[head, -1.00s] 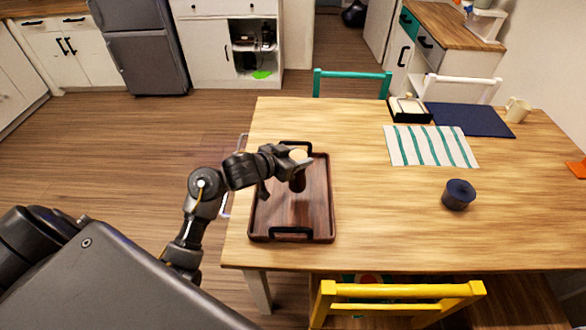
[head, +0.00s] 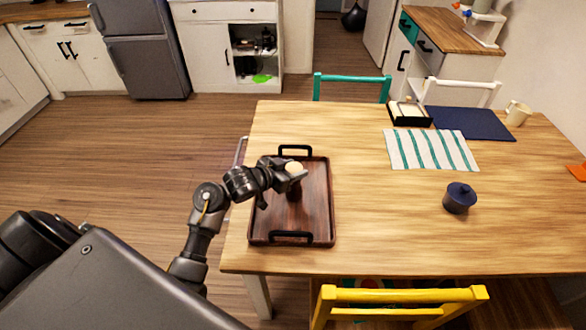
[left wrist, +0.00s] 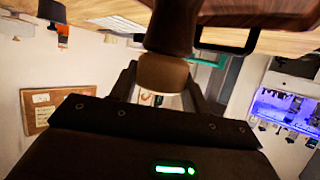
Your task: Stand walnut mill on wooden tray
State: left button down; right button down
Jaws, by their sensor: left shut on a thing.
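The walnut mill (head: 294,190) is a dark brown upright body with a pale top. My left gripper (head: 296,174) is shut on it near the top. The mill is over the middle of the wooden tray (head: 318,220), a dark red-brown tray with black handles at its two ends. Its base is at or very close to the tray's surface; I cannot tell if it touches. In the left wrist view, the mill (left wrist: 172,28) points up the picture from between the fingers, with the tray (left wrist: 262,12) beyond it. My right gripper is not in view.
The tray lies at the left edge of the wooden table (head: 390,230). A dark blue lidded pot (head: 459,197), a striped cloth (head: 432,149), a blue mat (head: 475,123) and a cream mug (head: 518,113) are to the right. A yellow chair (head: 400,296) stands at the front.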

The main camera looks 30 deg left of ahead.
pick_arm(q)
jog(key=shift+f, duration=0.15)
jog(key=c, duration=0.7)
grip_release()
jog(key=shift+r, duration=0.2)
jog(key=p+v, duration=0.1)
jog(key=v, duration=1.1)
jog(key=shift+f, duration=0.1)
